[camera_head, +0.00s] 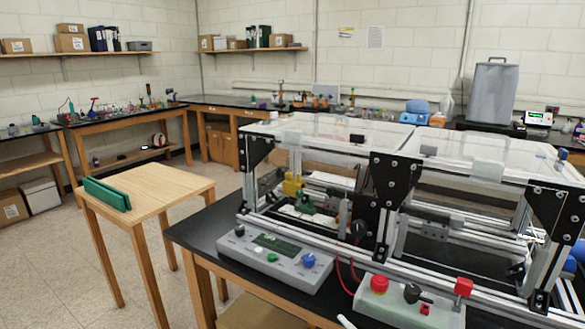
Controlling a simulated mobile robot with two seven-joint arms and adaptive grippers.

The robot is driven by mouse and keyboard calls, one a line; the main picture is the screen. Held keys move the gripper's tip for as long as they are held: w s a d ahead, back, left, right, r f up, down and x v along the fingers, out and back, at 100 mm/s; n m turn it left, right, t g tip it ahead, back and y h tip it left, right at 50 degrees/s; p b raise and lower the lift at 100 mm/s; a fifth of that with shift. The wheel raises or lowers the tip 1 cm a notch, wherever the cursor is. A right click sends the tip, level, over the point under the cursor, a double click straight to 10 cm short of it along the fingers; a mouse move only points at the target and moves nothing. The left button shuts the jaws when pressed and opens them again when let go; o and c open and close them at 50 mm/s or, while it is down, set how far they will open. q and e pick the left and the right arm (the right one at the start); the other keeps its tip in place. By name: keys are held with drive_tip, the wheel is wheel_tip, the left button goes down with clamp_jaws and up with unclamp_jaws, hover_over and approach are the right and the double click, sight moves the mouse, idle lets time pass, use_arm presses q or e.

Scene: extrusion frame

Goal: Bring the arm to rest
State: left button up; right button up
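Neither of my grippers nor my arms shows clearly in the head view. The extrusion frame (345,250) stands on a black-topped bench (195,235) at the right, with clear panels (335,135) on top and black corner brackets (392,180). Inside it, partly hidden by the rails, are a yellow part (292,187) and a green part (305,203).
A grey control box (272,262) and a second box with a red button (400,312) sit at the bench's front. A wooden table (165,190) at left holds a green upright object (107,194). Floor is open around the table. Benches line the walls.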

drive_tip(key=s+d+f+m+g+h, duration=0.2)
drive_tip(key=s+f, duration=0.3)
drive_tip(key=f, duration=0.3)
drive_tip(key=s+d+f+m+g+h, duration=0.2)
drive_tip(key=s+d+f, duration=0.3)
drive_tip(key=f, duration=0.4)
drive_tip(key=s+d+f+m+g+h, duration=0.2)
drive_tip(key=s+d+f+m+h, duration=0.1)
drive_tip(key=f, duration=0.5)
drive_tip(key=shift+s+d+f+m, duration=0.2)
drive_tip(key=shift+s+d+m, duration=0.45)
drive_tip(key=shift+s, duration=0.4)
